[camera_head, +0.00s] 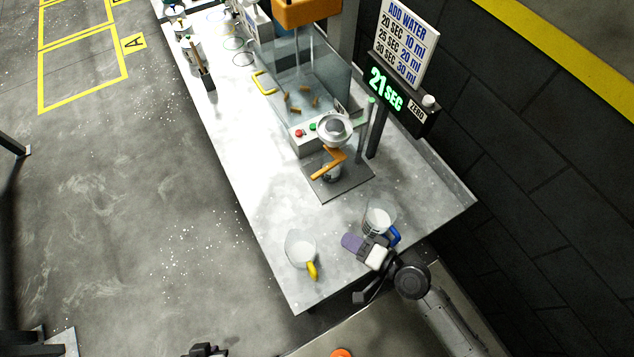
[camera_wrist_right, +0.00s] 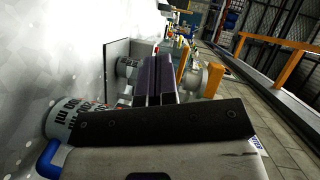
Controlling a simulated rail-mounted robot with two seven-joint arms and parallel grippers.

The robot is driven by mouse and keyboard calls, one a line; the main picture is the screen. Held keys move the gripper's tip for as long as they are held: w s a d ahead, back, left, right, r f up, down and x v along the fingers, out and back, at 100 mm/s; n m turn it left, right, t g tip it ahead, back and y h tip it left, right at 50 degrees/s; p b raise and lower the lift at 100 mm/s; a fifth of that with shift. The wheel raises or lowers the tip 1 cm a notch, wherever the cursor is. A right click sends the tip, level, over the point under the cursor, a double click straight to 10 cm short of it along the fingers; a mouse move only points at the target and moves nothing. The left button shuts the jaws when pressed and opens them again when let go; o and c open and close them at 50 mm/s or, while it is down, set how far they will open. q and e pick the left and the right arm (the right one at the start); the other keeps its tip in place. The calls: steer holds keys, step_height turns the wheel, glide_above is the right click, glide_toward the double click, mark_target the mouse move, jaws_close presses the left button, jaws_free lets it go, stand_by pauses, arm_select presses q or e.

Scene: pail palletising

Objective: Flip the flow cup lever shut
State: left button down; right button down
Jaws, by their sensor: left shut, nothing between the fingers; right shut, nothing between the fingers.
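The metal flow cup (camera_head: 334,128) sits on a stand over a dark base plate (camera_head: 340,186). Its orange lever (camera_head: 328,162) slants below the cup, above a small container (camera_head: 332,174). In the right wrist view, the flow cup (camera_wrist_right: 208,78) and orange lever (camera_wrist_right: 183,64) lie beyond my fingers. My right gripper (camera_head: 348,241), with purple fingers, is shut and empty, in front of the stand and apart from the lever. It also shows in the wrist view (camera_wrist_right: 155,78). My left gripper (camera_head: 205,350) is at the bottom edge, mostly cut off, shut and away from the table.
A blue-handled measuring cup (camera_head: 378,218) stands close beside my right gripper, and its blue handle (camera_wrist_right: 48,158) shows in the wrist view. A yellow-handled jug (camera_head: 300,249) is to the left. A clear-walled machine (camera_head: 306,90) and a timer sign (camera_head: 400,98) reading 21 SEC stand behind.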

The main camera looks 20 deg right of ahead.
steer(key=w+d+r+m+t+h, duration=0.2)
steer(key=d+r+m+t+h, duration=0.15)
steer(key=m, duration=0.25)
steer(key=r+p+x, duration=0.1)
steer(key=p+x, duration=0.1)
steer(key=x, duration=1.2)
steer(key=shift+w+d+f+m+t, duration=0.2)
steer(key=shift+w+d+m+t, duration=0.1)
steer(key=shift+t, duration=0.15)
steer(key=shift+s, duration=0.1)
steer(key=shift+w+a+f, duration=0.15)
steer(key=shift+w+a, duration=0.2)
steer(key=shift+w, duration=0.15)
steer(key=shift+s, duration=0.1)
